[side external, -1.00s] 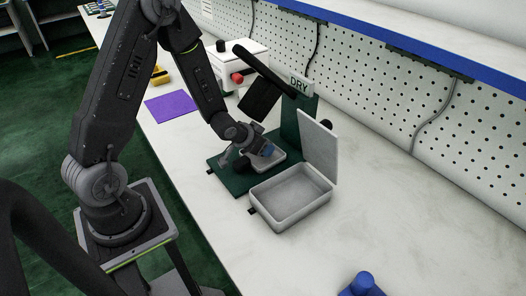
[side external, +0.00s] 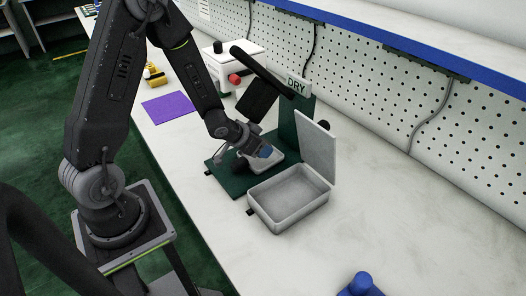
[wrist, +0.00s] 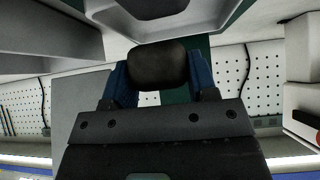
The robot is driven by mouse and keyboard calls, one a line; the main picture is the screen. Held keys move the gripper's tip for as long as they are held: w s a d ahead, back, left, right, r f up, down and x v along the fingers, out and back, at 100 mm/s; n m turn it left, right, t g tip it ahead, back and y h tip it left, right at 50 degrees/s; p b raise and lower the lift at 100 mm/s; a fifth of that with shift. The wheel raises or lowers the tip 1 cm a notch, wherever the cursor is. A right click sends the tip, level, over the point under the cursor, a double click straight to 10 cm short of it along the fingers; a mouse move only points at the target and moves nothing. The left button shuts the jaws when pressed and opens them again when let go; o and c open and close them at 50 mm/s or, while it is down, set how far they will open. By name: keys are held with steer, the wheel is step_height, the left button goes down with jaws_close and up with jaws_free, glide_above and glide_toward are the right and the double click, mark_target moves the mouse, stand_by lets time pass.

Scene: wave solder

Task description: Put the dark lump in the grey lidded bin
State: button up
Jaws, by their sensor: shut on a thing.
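The dark lump (wrist: 158,66) is rounded and almost black. In the wrist view it sits between the blue fingers of my gripper (wrist: 160,78), which is shut on it. In the side view my gripper (side external: 265,152) is low over the green stand, at the small pale tray (side external: 279,157); the lump cannot be made out clearly there. The grey lidded bin (side external: 284,218) stands on the bench just in front and to the right of the gripper. Its lid (side external: 316,151) stands open, nearly upright, at the back right, and its inside looks empty.
The green stand (side external: 234,184) carries a "DRY" sign (side external: 297,86) and a dark slanted arm (side external: 262,70) above my gripper. A white box with a red knob (side external: 235,79) and a purple mat (side external: 170,107) lie farther back. The bench in front of the bin is mostly clear.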

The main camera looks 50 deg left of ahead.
steer(key=s+d+r+m, duration=0.1)
steer(key=d+r, duration=0.2)
steer(key=d, duration=0.4)
steer(key=s+d+r+m+h, duration=0.1)
steer(key=d+r, duration=0.2)
steer(key=d, duration=0.5)
steer(key=shift+d+r, duration=0.3)
steer(key=shift+r, duration=0.1)
steer(key=shift+s+f, duration=0.1)
steer(key=shift+s, duration=0.05)
steer(key=shift+f, duration=5.2)
steer(key=shift+f, duration=0.45)
steer(key=o, duration=1.2)
